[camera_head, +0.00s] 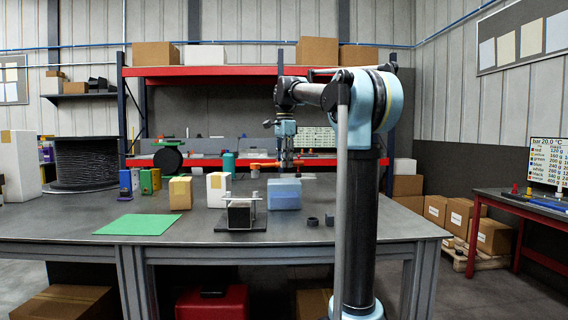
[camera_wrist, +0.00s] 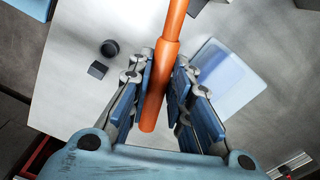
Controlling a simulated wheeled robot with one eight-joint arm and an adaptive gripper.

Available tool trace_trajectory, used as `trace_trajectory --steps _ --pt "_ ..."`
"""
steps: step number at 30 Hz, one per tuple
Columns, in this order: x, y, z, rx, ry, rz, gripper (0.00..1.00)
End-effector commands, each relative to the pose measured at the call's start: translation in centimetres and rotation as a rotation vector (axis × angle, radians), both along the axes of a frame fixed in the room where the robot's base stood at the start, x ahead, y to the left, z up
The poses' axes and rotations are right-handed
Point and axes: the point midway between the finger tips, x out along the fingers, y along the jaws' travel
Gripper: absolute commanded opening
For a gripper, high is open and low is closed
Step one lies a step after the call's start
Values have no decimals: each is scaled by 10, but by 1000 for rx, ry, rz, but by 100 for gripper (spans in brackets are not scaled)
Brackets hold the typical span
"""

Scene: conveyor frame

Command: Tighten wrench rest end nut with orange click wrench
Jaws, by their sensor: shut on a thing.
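The orange click wrench (camera_head: 264,165) is held roughly level above the table in the head view. Its orange handle (camera_wrist: 172,35) runs between my fingers in the wrist view. My gripper (camera_head: 287,166) is shut on that handle; the blue finger pads (camera_wrist: 166,72) lie on both sides of it. The wrench head points left in the head view, apart from anything on the table. A small metal frame on a dark base plate (camera_head: 240,226) stands below and to the left. I cannot make out the wrench rest end nut.
A translucent blue box (camera_head: 284,196) sits under my gripper and also shows in the wrist view (camera_wrist: 228,80). Small dark parts (camera_head: 313,221) lie to its right. Cartons (camera_head: 180,193) and a green mat (camera_head: 139,224) are on the left of the table (camera_head: 60,224).

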Motion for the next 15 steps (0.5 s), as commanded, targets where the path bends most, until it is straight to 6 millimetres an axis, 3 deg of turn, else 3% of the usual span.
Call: trace_trajectory --steps 15 --pt "0 0 -45 0 0 0 0"
